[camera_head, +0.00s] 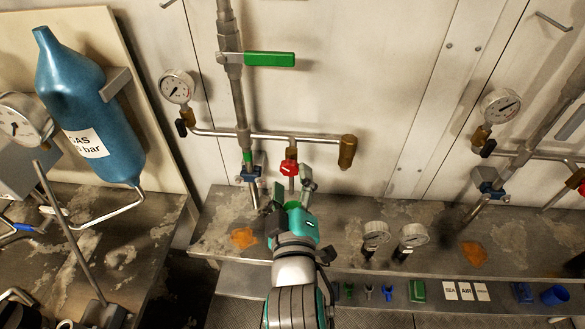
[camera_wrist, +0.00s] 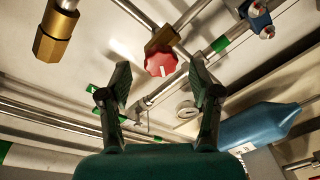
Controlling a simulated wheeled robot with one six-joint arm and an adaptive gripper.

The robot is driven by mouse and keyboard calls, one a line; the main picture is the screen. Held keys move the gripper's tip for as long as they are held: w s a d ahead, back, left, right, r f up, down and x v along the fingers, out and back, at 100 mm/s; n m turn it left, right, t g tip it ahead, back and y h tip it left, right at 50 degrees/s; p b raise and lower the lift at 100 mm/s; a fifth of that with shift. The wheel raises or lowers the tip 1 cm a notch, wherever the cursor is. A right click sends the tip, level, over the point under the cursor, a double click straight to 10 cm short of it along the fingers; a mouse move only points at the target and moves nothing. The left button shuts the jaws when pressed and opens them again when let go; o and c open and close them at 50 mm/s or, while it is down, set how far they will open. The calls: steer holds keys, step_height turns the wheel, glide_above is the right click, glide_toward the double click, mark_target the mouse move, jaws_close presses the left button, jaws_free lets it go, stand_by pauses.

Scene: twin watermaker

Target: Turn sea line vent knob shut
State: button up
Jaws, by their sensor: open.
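A red, lobed vent knob (camera_head: 289,168) sits on the thin horizontal branch of the left pipe assembly. In the wrist view the red knob (camera_wrist: 160,64) has a white mark on its face and a brass body behind it. My gripper (camera_head: 293,186) is open and empty, just below and in front of the knob. In the wrist view the fingers of my gripper (camera_wrist: 160,72) stand to either side of the knob, apart from it. No label naming this line is readable beside it.
A pressure gauge (camera_head: 177,88) and a brass fitting (camera_head: 347,151) flank the knob. A green-handled valve (camera_head: 269,59) is above. A blue bottle (camera_head: 88,108) stands left. Small gauges (camera_head: 376,234) stand on the stained bench (camera_head: 340,214). A similar pipe assembly is at right.

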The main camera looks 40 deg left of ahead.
mark_target(290, 172)
steer(key=shift+x, duration=1.8)
steer(key=c, duration=1.1)
